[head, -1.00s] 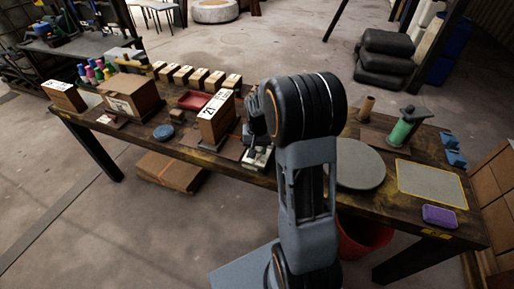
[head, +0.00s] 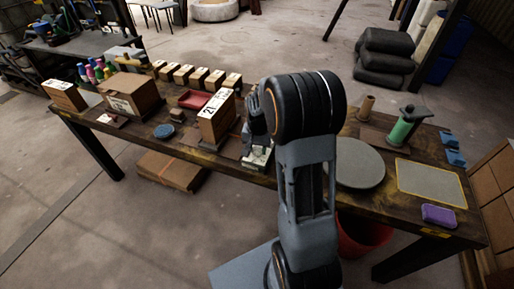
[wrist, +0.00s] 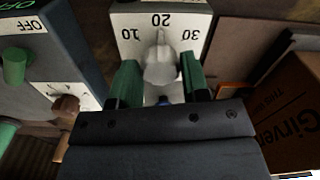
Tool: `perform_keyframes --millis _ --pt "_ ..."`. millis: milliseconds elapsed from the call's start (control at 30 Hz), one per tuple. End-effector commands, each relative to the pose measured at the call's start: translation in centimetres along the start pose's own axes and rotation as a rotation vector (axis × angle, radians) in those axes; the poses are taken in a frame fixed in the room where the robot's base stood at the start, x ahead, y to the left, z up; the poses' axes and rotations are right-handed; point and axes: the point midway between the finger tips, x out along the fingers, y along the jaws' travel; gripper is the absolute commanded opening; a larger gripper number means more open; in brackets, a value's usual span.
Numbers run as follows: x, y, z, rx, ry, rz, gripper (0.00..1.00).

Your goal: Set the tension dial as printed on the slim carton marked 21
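The tension dial shows in the wrist view as a grey knob (wrist: 160,62) on a white plate (wrist: 128,20) printed 10, 20 and 30. Its narrow tip points up, close to 20. My gripper (wrist: 159,75) has its two green fingers on either side of the knob, with gaps showing, so it is open and not clamped. The slim carton marked 21 (head: 214,122) stands upright on the bench, just left of my gripper in the head view. Any setting printed on it is too small to read. In the head view my arm partly hides the dial.
In the wrist view, a dark panel (wrist: 62,50) marked OFF with a green switch is at left, and a brown carton (wrist: 295,105) is close at right. On the bench are a larger carton (head: 132,97), a red tray (head: 194,99) and a round grey plate (head: 358,165).

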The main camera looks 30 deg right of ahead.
Motion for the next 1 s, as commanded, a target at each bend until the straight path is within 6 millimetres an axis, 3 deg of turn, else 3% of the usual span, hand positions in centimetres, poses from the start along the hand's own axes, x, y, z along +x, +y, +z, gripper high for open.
perform_keyframes --millis 233,567,1000 --pt "0.0 0.0 0.0 0.0 0.0 0.0 0.65" --pt "-0.7 0.0 -0.1 -0.001 0.002 -0.001 0.65" --pt "-9.0 0.0 0.0 0.0 0.004 -0.002 0.65"
